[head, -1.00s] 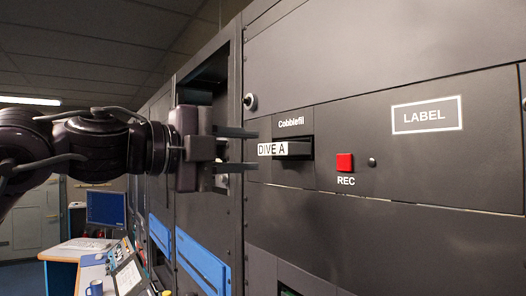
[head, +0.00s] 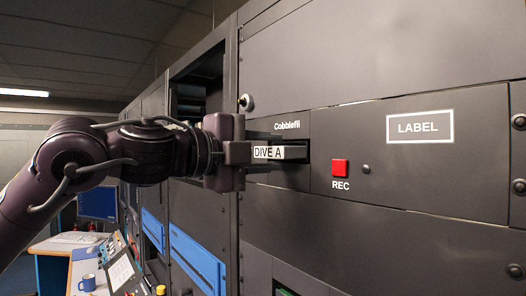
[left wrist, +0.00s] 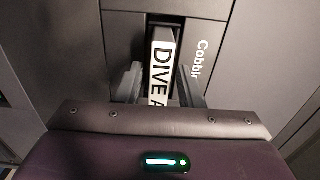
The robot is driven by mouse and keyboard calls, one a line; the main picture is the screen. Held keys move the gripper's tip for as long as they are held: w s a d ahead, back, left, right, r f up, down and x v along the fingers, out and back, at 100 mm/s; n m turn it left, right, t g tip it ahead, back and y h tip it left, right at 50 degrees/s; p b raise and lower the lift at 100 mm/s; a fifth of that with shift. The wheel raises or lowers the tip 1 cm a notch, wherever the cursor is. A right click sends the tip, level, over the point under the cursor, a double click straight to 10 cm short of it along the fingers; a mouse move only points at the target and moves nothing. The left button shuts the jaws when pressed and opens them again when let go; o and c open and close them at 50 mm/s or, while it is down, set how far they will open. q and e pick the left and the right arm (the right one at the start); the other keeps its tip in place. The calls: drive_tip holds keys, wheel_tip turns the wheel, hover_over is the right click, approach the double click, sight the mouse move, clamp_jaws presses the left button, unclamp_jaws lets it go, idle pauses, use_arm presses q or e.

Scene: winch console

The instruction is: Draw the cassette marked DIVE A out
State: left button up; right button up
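The cassette (head: 280,153) is dark with a white end label reading DIVE A. It sticks part way out of the slot in the Cobblefil panel (head: 320,118). In the left wrist view the cassette (left wrist: 162,65) lies between the two fingers of the left gripper (left wrist: 160,85). The fingers are apart, with a gap visible on the left side, so they do not look closed on it. The lower label is hidden by the gripper body. My right gripper is not in view.
A red REC button (head: 340,167) and a LABEL plate (head: 420,128) are to the right of the slot. A small round knob (head: 246,102) sits above left of it. An open rack bay (head: 197,85) lies behind my arm.

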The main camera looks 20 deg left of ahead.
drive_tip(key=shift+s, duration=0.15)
use_arm(q)
drive_tip(key=shift+c, duration=0.7)
clamp_jaws()
drive_tip(key=shift+s+a, duration=0.15)
drive_tip(key=shift+b+v, duration=0.4)
drive_tip(key=shift+v, duration=0.55)
drive_tip(key=shift+b+v, duration=0.3)
drive_tip(key=shift+v, duration=1.55)
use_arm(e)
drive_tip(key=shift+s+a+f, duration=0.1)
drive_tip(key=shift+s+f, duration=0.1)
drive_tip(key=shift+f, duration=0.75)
